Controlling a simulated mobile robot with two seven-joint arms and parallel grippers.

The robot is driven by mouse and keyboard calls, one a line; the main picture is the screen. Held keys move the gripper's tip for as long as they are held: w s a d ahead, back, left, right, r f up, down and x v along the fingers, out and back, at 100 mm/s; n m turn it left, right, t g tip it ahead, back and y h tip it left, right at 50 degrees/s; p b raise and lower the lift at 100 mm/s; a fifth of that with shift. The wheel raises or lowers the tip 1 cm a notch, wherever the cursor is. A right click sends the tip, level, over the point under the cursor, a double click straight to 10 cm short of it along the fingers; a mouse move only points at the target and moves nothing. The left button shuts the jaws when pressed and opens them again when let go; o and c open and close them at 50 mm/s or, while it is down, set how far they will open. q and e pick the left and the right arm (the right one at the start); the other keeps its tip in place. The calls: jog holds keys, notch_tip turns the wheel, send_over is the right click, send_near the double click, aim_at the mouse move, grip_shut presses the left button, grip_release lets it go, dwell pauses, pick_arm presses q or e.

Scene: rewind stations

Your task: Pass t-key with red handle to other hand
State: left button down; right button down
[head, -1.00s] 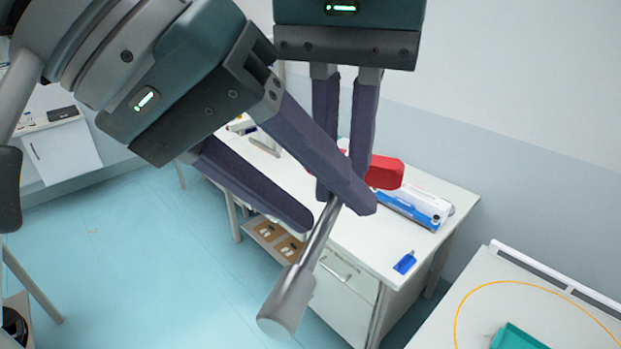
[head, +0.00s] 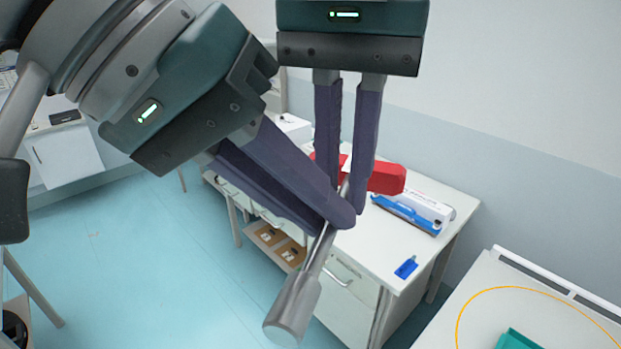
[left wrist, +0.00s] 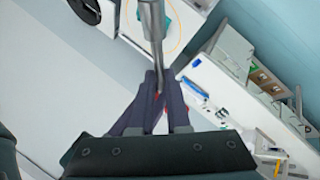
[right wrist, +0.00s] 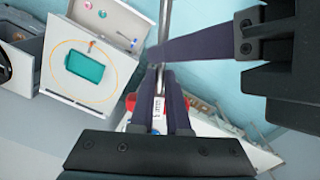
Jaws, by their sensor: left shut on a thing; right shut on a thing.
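The t-key has a red crossbar handle (head: 387,179) and a grey metal shaft with a thick socket end (head: 294,305) pointing down toward the front. My right gripper (head: 343,196) comes from the top and is shut on the t-key's shaft close beneath the handle. My left gripper (head: 335,218) comes from the left and is shut on the shaft just below it, on the socket side. In the left wrist view the shaft (left wrist: 152,22) runs up from between the fingers. The right wrist view shows the red handle (right wrist: 131,102) partly hidden behind the right fingers.
Behind is a white workbench (head: 375,255) with a blue-and-white box (head: 408,213) and a small blue item (head: 406,267). A white table at the lower right carries a yellow ring (head: 475,298) and a teal tray (head: 518,340). The t-key hangs in free air.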

jog(key=shift+a, duration=0.1)
dwell(0.7)
jog(key=c, duration=0.8)
grip_release()
